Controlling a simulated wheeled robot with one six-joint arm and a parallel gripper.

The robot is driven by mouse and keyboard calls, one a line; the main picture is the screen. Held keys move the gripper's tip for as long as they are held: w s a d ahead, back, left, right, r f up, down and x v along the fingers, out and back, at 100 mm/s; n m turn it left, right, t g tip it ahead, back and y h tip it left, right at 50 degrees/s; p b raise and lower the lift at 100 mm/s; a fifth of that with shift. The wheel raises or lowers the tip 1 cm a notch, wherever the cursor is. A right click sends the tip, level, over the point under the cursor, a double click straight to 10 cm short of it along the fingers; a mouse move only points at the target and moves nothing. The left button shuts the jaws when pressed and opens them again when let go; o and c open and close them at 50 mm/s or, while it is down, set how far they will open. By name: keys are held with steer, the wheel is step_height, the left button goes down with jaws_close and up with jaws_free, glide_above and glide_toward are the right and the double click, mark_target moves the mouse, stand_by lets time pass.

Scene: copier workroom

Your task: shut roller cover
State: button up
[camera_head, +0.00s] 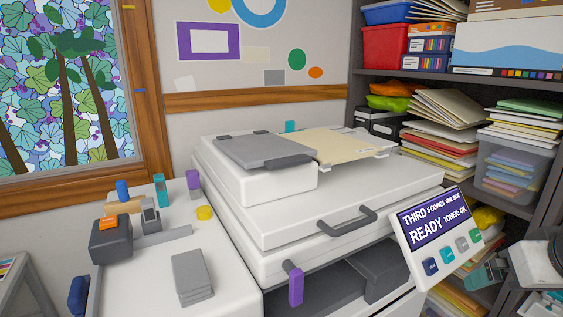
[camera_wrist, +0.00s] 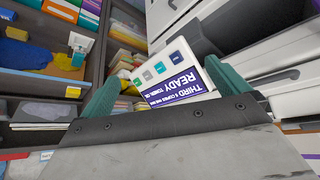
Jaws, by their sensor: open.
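The copier (camera_head: 300,215) stands in the middle of the head view. On top of its feeder lies a flat grey panel (camera_head: 262,150) with darker ends; it looks like the roller cover, but I cannot tell whether it is fully closed. A dark bay (camera_head: 340,285) is open in the copier's front, with a purple lever (camera_head: 295,287) at its left edge. My gripper (camera_head: 486,273) is at the far right of the head view, beside the display and well away from the feeder. In the wrist view its teal fingers (camera_wrist: 165,92) are apart with nothing between them.
The tilted display panel (camera_head: 435,230) reads READY and shows in the wrist view between the fingers. A grey handle (camera_head: 347,222) juts from the copier lid. Beige paper (camera_head: 340,146) lies on the feeder tray. Full shelves (camera_head: 400,75) stand right; a side table (camera_head: 220,285) with supplies stands left.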

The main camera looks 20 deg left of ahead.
steer(key=w+a+r+n+t+y, duration=0.1)
steer(key=w+a+r+n+y, duration=0.1)
steer(key=a, duration=1)
steer(key=w+a+r+n+t+y, duration=0.2)
steer(key=w+a+r+y, duration=0.2)
steer(key=a, duration=0.9)
steer(key=w+a+r+n+t+y, duration=0.2)
steer(key=w+a+y, duration=0.3)
steer(key=a, duration=0.7)
steer(key=shift+w+a+r+n+y, duration=0.25)
steer(key=shift+a+r+n+y, duration=0.1)
steer(key=shift+r+n+y, duration=0.35)
steer(key=shift+f, duration=0.15)
steer(key=c, duration=1.1)
steer(key=shift+f, duration=0.9)
steer(key=o, duration=1.1)
